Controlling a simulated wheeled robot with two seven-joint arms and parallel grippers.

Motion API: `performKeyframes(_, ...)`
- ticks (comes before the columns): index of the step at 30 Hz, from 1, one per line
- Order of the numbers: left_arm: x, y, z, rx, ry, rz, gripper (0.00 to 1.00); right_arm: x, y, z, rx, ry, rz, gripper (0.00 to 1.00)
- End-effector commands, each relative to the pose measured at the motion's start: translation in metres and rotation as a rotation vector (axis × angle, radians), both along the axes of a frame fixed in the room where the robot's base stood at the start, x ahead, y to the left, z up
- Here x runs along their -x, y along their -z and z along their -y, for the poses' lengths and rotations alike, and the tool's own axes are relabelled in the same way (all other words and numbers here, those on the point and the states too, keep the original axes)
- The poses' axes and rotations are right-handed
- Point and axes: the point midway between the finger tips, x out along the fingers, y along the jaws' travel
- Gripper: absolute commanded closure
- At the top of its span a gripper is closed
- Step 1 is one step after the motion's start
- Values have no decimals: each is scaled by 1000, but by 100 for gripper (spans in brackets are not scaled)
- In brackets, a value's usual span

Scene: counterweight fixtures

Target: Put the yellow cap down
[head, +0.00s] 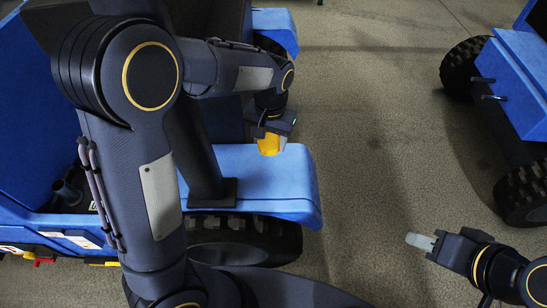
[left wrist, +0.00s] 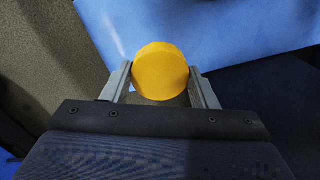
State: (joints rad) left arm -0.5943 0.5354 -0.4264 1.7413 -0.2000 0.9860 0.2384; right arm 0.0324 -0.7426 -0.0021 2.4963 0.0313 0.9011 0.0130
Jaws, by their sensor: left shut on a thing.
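The yellow cap (head: 268,146) is a short, round piece held under my left gripper (head: 270,136) in the head view. In the left wrist view the cap (left wrist: 160,71) shows its round flat face, with one finger of the left gripper (left wrist: 161,85) against each side. The gripper is shut on it. Below the cap is the flat top of the blue fender (head: 265,170); I cannot tell if the cap touches it. My right gripper (head: 421,241) is at the lower right, over the floor and away from the cap. Its fingers show edge-on, so their opening is unclear.
The blue fender belongs to a vehicle with a black tyre (head: 245,240) below it. A dark post (head: 200,155) with a foot plate stands on the fender, left of the cap. Another blue vehicle (head: 520,80) is at the right. Open floor (head: 365,130) lies between them.

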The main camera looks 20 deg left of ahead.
Motion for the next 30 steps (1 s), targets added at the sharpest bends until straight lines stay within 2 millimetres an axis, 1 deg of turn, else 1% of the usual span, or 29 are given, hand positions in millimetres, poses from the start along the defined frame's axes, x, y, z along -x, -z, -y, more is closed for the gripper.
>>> performKeyframes(1,1,13,0,-2,0,-5,74,0,5,0,0,0,0,64)
performKeyframes(6,1,43,0,-2,0,-5,74,0,12,0,0,0,0,64)
performKeyframes(13,1,62,0,-1,0,-3,74,0,16,0,0,0,0,64)
performKeyframes(18,1,87,-1,-1,0,-5,74,0,23,0,0,0,0,64)
performKeyframes(20,1,92,0,-1,0,-3,74,0,24,0,0,0,0,64)
performKeyframes(26,1,91,0,0,0,-1,74,0,23,0,0,0,0,64)
performKeyframes(30,1,94,0,0,0,-1,74,0,25,0,0,0,0,64)
